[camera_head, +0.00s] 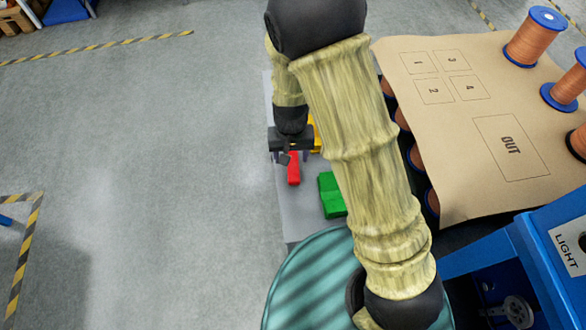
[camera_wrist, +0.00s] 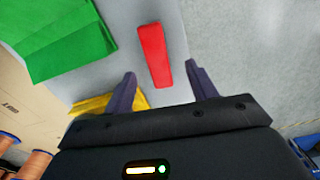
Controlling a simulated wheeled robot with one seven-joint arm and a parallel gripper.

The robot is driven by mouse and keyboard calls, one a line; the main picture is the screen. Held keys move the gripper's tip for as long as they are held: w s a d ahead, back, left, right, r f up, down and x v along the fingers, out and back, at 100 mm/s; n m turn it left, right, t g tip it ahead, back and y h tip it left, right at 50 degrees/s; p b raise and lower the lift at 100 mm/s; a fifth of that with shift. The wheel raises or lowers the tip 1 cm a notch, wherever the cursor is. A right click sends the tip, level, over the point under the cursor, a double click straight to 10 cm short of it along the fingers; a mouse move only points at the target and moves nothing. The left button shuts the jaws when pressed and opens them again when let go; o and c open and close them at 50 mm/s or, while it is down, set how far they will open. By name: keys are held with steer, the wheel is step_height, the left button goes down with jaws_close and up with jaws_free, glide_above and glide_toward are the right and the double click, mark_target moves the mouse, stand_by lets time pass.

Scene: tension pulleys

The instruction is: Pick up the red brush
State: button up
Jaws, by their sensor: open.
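The red brush (camera_head: 293,168) shows as a plain red block on the narrow grey surface (camera_head: 301,229), below my gripper in the head view. In the wrist view the red brush (camera_wrist: 154,54) lies lengthwise, with its lower end between the tips of my gripper (camera_wrist: 161,77). The two dark fingers are spread apart, one on each side of it, with gaps on both sides. My gripper is open and empty. I cannot tell its exact height above the brush. My arm hides part of the surface in the head view.
A green object (camera_head: 331,195) lies right of the brush, and a yellow object (camera_head: 313,134) is partly hidden beside my gripper. A brown board (camera_head: 455,130) with marked squares and several copper spools (camera_head: 536,37) stands to the right.

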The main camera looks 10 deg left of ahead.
mark_target(293, 165)
steer(key=shift+f, duration=0.9)
steer(key=shift+f, duration=0.1)
steer(key=f, duration=0.3)
steer(key=f+b, duration=0.1)
steer(key=f, duration=0.1)
steer(key=shift+w+d, duration=0.2)
steer(key=shift+w, duration=0.15)
steer(key=shift+c, duration=0.5)
steer(key=c, duration=1)
